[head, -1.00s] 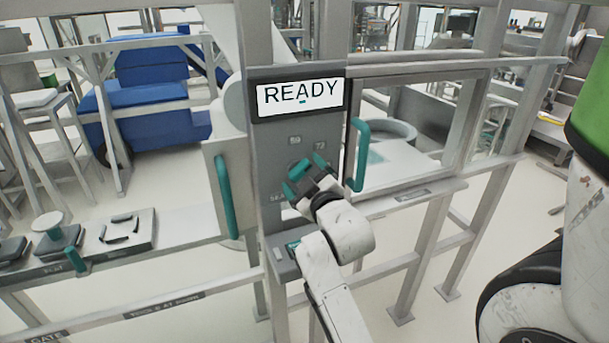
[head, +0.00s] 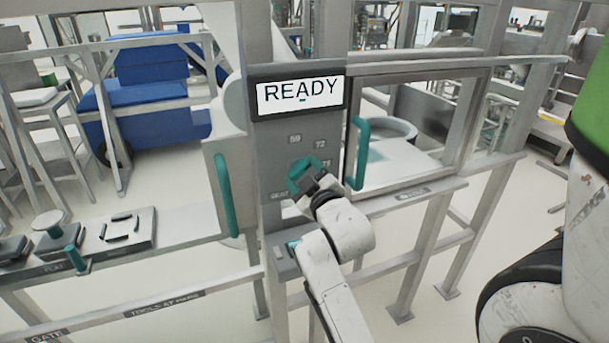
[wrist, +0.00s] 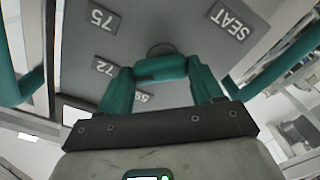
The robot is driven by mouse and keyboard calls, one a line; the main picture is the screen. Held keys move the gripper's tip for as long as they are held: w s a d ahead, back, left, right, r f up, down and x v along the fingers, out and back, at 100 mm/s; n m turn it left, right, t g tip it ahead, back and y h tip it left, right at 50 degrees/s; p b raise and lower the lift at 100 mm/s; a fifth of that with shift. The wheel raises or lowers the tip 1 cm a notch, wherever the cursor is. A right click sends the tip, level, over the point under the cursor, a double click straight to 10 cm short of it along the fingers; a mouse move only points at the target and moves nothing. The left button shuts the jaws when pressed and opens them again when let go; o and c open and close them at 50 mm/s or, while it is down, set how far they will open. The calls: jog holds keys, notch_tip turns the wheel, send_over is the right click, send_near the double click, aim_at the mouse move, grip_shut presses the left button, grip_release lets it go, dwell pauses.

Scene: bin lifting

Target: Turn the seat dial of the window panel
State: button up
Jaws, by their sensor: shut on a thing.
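The grey window panel (head: 266,150) stands upright with a READY display (head: 299,95) at its top. The seat dial (wrist: 160,67) shows in the wrist view as a short teal bar in front of a dark round hub. My gripper (wrist: 162,82) has a teal finger on each side of the bar and is shut on it. In the head view my gripper (head: 305,174) is at the panel's middle and hides most of the dial. Marks 59 (head: 295,139), 72 (head: 320,144), 75 and SEAT (wrist: 230,20) surround the dial.
Teal upright handles stand left (head: 224,195) and right (head: 357,153) of the dial. A framed window (head: 415,75) is on the right. A bench (head: 130,250) with tool trays lies at the left. A small teal button (head: 293,244) sits below the dial.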

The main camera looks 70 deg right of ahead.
jog(key=m+b, duration=0.1)
jog(key=m, duration=0.3)
jog(key=shift+f+m, duration=0.15)
jog(key=shift+m, duration=0.25)
jog(key=m+b, duration=0.2)
jog(key=m, duration=0.2)
jog(key=shift+m, duration=0.4)
jog(key=o, duration=1.1)
jog(key=shift+c, duration=0.2)
jog(key=v, duration=1)
jog(key=shift+s+a, duration=0.25)
jog(key=shift+s, duration=0.05)
